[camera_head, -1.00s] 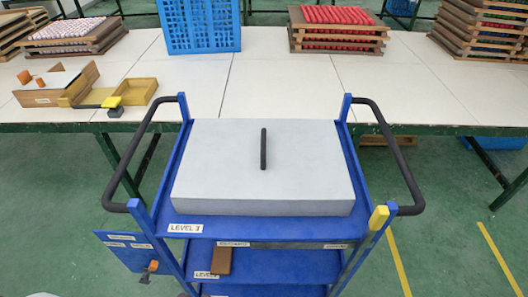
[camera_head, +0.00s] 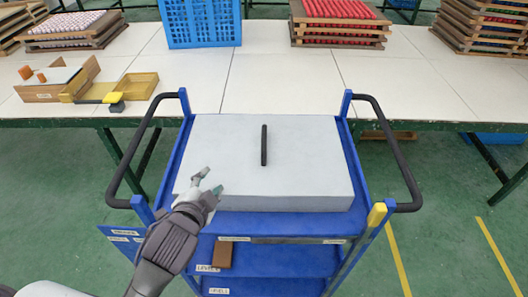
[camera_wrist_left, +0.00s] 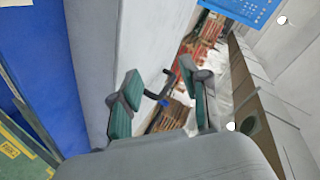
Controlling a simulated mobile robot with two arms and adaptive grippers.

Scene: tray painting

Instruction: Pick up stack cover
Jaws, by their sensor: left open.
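The stack cover (camera_head: 310,165) is a light grey slab with a black bar handle (camera_head: 264,146) standing up at its middle. It lies on the top level of the blue cart. My left gripper (camera_head: 208,182) is open and empty at the front left of the cover, in front of part of its edge. In the left wrist view the open fingers (camera_wrist_left: 160,98) have green pads, and the cover's handle (camera_wrist_left: 158,92) shows beyond and between them. My right gripper is not in view.
The blue cart has black side handles (camera_head: 392,150) at left and right. A brown block (camera_head: 222,254) lies on a lower shelf. Behind stands a white table (camera_head: 290,85) with a blue crate (camera_head: 200,22), stacked trays (camera_head: 340,30) and wooden boxes (camera_head: 135,88).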

